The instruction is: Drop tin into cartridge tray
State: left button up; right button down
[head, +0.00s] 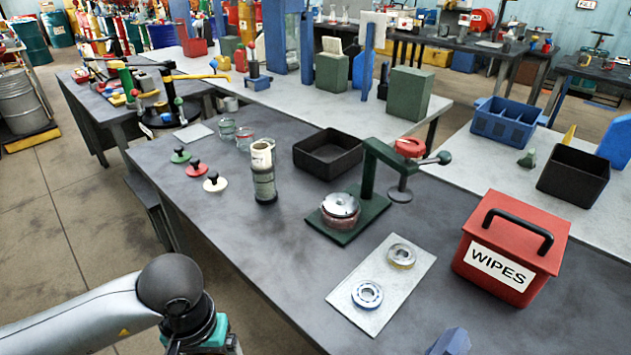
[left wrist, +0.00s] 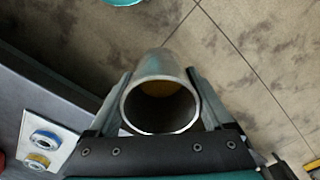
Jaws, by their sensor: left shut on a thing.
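My left gripper (left wrist: 161,115) is shut on a grey metal tin (left wrist: 162,62), a hollow cylinder with its round open end toward the left wrist camera and something yellow inside. The tin is over the tiled floor, beside the bench edge. In the head view my left arm comes in at the bottom left; the tin and fingertips are out of frame. A black open tray (head: 346,166) stands empty on the dark bench, far from my gripper; I cannot tell for sure that it is the cartridge tray. My right gripper is not in view.
A green press (head: 366,188), a jar (head: 264,187) and knobbed stamps (head: 214,183) stand near the black tray. A white board (head: 338,296) with two rings and a red wipes box (head: 503,262) are nearer. A blue divided tray (head: 495,130) and another black bin (head: 562,193) stand right.

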aim_at(329, 152)
jog(key=i+j, duration=0.2)
jog(key=j, duration=0.15)
jog(key=i+j, duration=0.15)
jog(key=j, duration=0.25)
jog(key=i+j, duration=0.2)
jog(key=j, duration=0.15)
jog(key=i+j, duration=0.15)
jog(key=j, duration=0.2)
jog(key=i+j, duration=0.2)
jog(key=j, duration=0.2)
jog(key=i+j, duration=0.15)
jog(key=j, duration=0.2)
jog(key=i+j, duration=0.2)
jog(key=j, duration=0.15)
jog(key=i+j, duration=0.2)
jog(key=j, duration=0.2)
jog(key=j+z, duration=0.1)
jog(key=z, duration=0.3)
jog(key=i+j+z, duration=0.1)
jog(key=z, duration=0.35)
jog(key=j+z, duration=0.15)
jog(key=z, duration=1.6)
